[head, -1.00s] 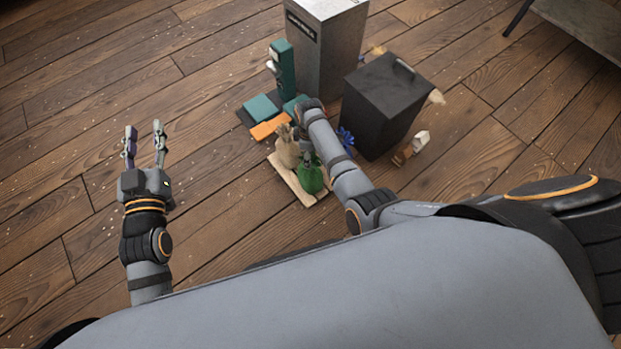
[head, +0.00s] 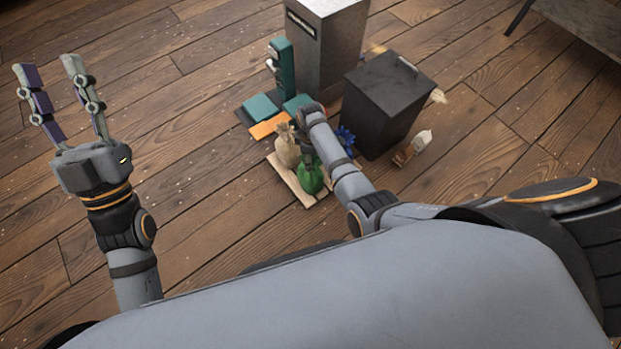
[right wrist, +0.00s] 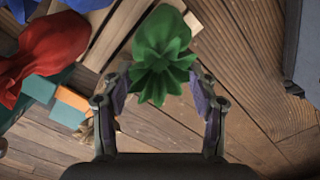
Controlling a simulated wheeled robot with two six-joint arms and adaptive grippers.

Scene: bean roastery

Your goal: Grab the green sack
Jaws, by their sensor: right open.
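The green sack (head: 310,180) stands on a pale wooden pallet (head: 285,172), partly hidden by my right arm in the head view. In the right wrist view the green sack (right wrist: 162,55) is seen from above, its gathered top between the fingertips of my right gripper (right wrist: 160,92). The right fingers are open, one on each side of the sack's top, with no grip on it. In the head view my right gripper is hardly visible behind its own arm. My left gripper (head: 50,75) is open and empty, raised at the left, far from the sack.
A tan sack (head: 286,150) stands beside the green one. A red sack (right wrist: 45,50) shows in the wrist view. A dark bin (head: 385,105), a grey metal box (head: 325,50) and a teal stand (head: 283,68) are behind. The floor at left is clear.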

